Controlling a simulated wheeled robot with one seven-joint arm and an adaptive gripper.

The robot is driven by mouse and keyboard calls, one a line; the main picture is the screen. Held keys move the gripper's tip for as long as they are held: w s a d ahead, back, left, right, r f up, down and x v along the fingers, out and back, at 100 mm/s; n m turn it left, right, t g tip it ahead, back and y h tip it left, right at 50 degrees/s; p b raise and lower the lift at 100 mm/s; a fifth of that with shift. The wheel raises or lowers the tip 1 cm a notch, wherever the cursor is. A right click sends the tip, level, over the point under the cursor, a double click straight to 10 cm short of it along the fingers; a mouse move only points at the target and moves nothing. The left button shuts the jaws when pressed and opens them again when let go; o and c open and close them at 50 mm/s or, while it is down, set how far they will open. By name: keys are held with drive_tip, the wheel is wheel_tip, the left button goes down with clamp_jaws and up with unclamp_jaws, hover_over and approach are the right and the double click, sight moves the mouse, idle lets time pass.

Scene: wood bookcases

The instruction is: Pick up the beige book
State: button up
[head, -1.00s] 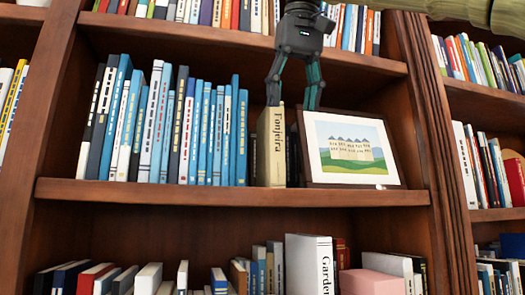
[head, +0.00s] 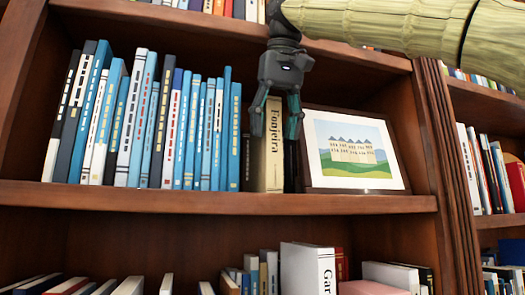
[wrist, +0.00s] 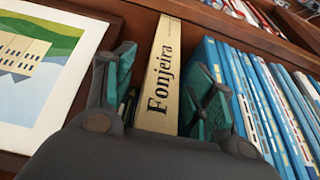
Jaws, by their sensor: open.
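The beige book (head: 269,160), with "Fonjeira" on its spine, stands upright on the middle shelf between the row of blue books and the framed picture. My gripper (head: 276,130) is open, pointing down in front of the book's upper part, with one finger towards each side of the spine. In the wrist view the beige book (wrist: 160,85) shows between the two open fingers (wrist: 155,100). I cannot tell whether either finger touches it. The book's sides and back are hidden.
Blue books (head: 190,130) stand close on the left. A framed castle picture (head: 353,150) leans close on the right. The shelf board (head: 230,202) runs below, and the shelf above is near my arm. More books, including a white one (head: 307,270), stand on the lower shelf.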

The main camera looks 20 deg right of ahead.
drive_tip(key=shift+d+f, duration=0.1)
drive_tip(key=shift+f, duration=0.1)
drive_tip(key=shift+w+f, duration=0.15)
drive_tip(key=shift+w, duration=0.4)
drive_tip(key=shift+s, duration=0.1)
drive_tip(key=shift+a, duration=0.3)
drive_tip(key=c, duration=0.7)
clamp_jaws()
drive_tip(key=shift+d, duration=0.1)
